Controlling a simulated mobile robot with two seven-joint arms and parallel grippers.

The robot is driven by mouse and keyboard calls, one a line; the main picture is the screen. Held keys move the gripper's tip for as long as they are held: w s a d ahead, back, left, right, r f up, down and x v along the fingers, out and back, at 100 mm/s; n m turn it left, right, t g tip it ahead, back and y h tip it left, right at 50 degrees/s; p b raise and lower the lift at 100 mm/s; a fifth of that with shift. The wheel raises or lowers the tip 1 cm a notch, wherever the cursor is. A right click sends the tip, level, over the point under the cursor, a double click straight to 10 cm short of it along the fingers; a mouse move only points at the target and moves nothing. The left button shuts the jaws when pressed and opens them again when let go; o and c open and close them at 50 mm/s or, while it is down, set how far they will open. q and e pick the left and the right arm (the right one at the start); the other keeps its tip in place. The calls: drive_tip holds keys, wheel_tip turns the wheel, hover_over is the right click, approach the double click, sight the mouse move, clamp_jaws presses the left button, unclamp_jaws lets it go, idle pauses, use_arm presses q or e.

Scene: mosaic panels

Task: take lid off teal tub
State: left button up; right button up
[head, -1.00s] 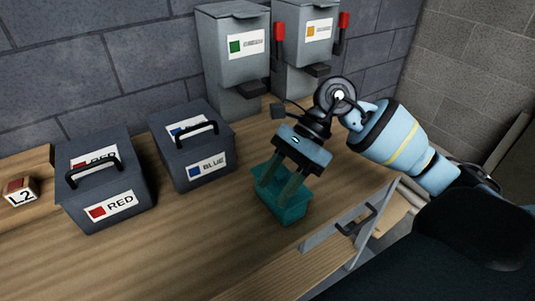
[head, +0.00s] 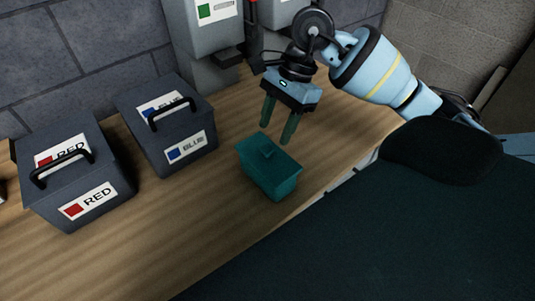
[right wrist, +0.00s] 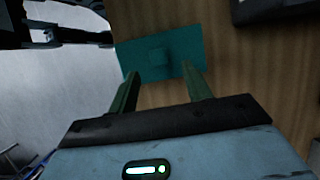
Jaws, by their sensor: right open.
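The teal tub (head: 270,178) stands upright on the wooden bench, with a flat teal lid (head: 282,160) on it. A small knob (head: 268,152) sits on the lid. My right gripper (head: 278,132) is open and empty, above and just behind the tub in the head view. In the right wrist view the lid (right wrist: 185,52) lies beyond my fingertips (right wrist: 163,78), with the knob (right wrist: 157,57) roughly between the lines of the fingers. The fingers look apart from the lid. My left gripper is not in view.
A dark box labelled RED (head: 70,190) and one labelled BLUE (head: 170,140) stand left of the tub. Grey dispensers (head: 205,50) stand at the back wall. The bench (head: 190,225) is clear in front of the boxes.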

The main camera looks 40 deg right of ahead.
sight(267, 148)
drive_tip(key=shift+p+x, duration=0.4)
drive_tip(key=shift+x, duration=2.05)
drive_tip(key=shift+s+a, duration=0.1)
drive_tip(key=shift+r, duration=0.1)
drive_tip(key=c, duration=1.1)
drive_tip(key=shift+o, duration=0.2)
